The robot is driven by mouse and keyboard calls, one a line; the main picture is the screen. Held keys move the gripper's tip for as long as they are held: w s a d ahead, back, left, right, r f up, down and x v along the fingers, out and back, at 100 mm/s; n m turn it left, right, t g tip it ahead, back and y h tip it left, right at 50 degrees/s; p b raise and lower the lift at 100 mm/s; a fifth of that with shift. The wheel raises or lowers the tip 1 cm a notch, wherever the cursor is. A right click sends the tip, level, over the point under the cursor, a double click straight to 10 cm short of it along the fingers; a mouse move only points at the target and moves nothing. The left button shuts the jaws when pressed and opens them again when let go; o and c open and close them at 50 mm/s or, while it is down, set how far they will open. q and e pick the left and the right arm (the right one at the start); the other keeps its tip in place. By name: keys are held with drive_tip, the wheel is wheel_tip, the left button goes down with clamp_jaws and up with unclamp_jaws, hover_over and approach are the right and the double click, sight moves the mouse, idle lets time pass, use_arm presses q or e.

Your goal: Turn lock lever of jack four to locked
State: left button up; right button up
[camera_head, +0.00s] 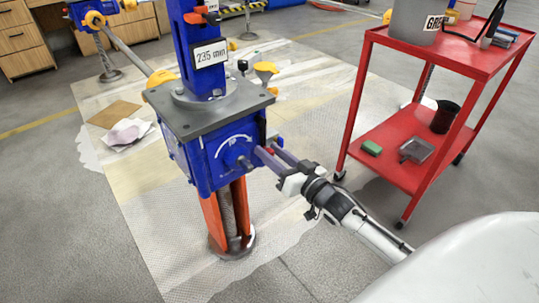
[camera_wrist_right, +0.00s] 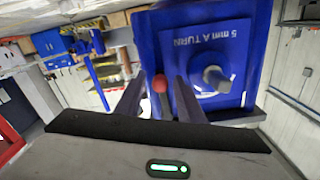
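A blue jack (camera_head: 205,163) stands upright with a grey top plate (camera_head: 207,108), orange legs (camera_head: 213,222) and a "235 mm" sign (camera_head: 210,54); no jack number is readable. A red-tipped lever (camera_wrist_right: 160,84) is on its blue housing, which reads "5 mm A TURN" in the right wrist view. A grey shaft stub (camera_wrist_right: 214,78) sticks out beside it. My right gripper (camera_head: 265,151) is at the housing's right side. In the right wrist view its fingers (camera_wrist_right: 157,92) are apart, one each side of the lever, with gaps showing. My left gripper is out of view.
A red trolley (camera_head: 400,165) with a grey bucket (camera_head: 415,20) stands at the right.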

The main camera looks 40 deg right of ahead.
drive_tip(key=shift+w, duration=0.45)
clamp_jaws()
